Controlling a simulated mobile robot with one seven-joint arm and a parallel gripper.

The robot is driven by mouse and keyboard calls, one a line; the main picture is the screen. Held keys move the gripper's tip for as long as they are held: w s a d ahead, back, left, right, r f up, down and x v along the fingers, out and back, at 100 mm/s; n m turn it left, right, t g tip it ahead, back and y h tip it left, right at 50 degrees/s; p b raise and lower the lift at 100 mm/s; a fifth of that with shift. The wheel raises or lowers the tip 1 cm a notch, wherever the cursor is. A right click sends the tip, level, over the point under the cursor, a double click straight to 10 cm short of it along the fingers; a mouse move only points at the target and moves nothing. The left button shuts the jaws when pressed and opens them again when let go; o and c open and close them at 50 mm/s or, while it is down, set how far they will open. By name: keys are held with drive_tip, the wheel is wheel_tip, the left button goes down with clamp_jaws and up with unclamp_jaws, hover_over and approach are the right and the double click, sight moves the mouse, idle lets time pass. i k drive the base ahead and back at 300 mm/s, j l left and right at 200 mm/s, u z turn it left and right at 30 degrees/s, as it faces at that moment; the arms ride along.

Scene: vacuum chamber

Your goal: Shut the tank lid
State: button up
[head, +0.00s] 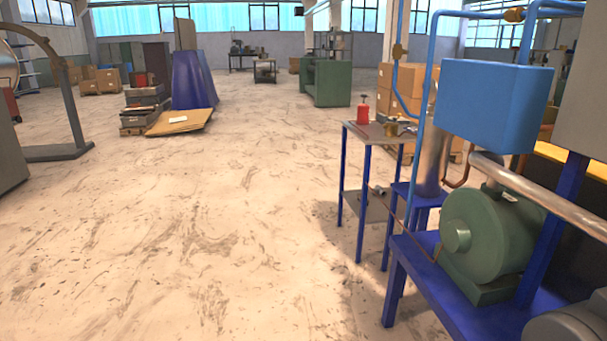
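I see no part that is clearly the tank lid. At the left edge, a rounded metallic shape (7,72) is cut off by the frame. A curved grey arm (62,85) arches beside it and comes down to a floor base (55,153). I cannot tell whether these belong to the tank or its lid, or whether a lid is open. My gripper is not in view.
On the right, a blue frame (425,285) carries a green motor (490,235), a blue box (492,103) and pipes. A small blue-legged table (362,132) stands beyond it. A blue cone-like stand (193,80) is farther back. The middle floor is clear.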

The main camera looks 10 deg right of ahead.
sight(434, 86)
drive_tip(key=i+l+z, duration=0.1)
drive_tip(key=i+z, duration=0.2)
drive_tip(key=i, duration=0.25)
drive_tip(key=i+z, duration=0.35)
drive_tip(key=i, duration=0.15)
drive_tip(key=i+l+z, duration=0.25)
drive_tip(key=i, duration=0.2)
drive_tip(key=i+j+z, duration=0.1)
drive_tip(key=i+j, duration=0.55)
drive_tip(key=i+j+z, duration=0.1)
drive_tip(key=i+j, duration=0.5)
drive_tip(key=i+j+z, duration=0.1)
drive_tip(key=i+j, duration=0.5)
drive_tip(key=j, duration=0.25)
